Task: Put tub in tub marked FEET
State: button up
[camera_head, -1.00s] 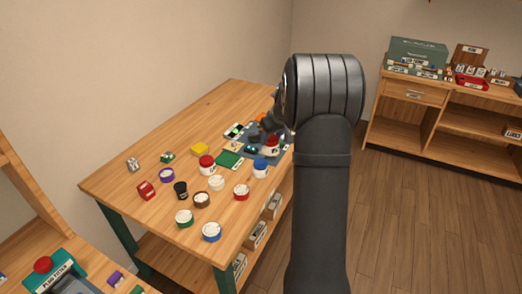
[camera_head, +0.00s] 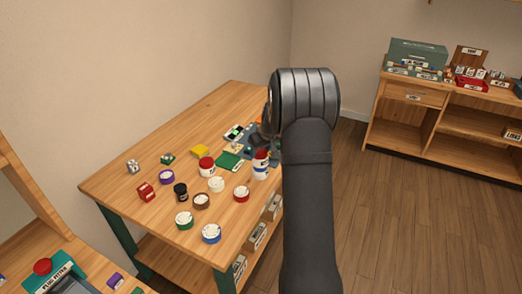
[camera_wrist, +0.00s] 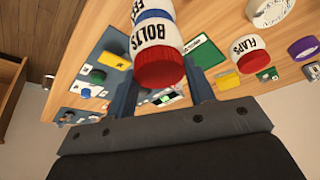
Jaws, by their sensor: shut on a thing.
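My gripper (camera_wrist: 163,72) is shut on a white tub marked BOLTS (camera_wrist: 156,38) with a red end toward the wrist camera. A second white tub, marked FEET (camera_wrist: 145,7), with a blue rim, shows just beyond it and is cut by the frame's top edge. In the head view the BOLTS tub (camera_head: 262,155) is directly over the FEET tub (camera_head: 261,172) near the table's front right edge. They look stacked in line; I cannot tell whether they touch or how far one is inside the other. My arm hides most of the gripper there.
A red-capped tub marked FLAPS (camera_wrist: 250,54) stands nearby, beside a green board (camera_head: 229,161). Several round tubs, such as the red-rimmed one (camera_head: 242,194) and blue-rimmed one (camera_head: 211,233), stand toward the near end. The table's far left (camera_head: 215,110) is clear.

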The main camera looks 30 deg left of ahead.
aim_at(261, 152)
jog(key=o, duration=1)
jog(key=shift+f, duration=0.1)
jog(key=v, duration=1.2)
jog(key=shift+a+r, duration=0.1)
jog(key=shift+r, duration=0.15)
jog(key=shift+f, duration=0.1)
jog(key=x, duration=1.2)
jog(key=shift+f, duration=0.35)
notch_tip(261, 152, up, 3)
jog(key=shift+r, duration=0.7)
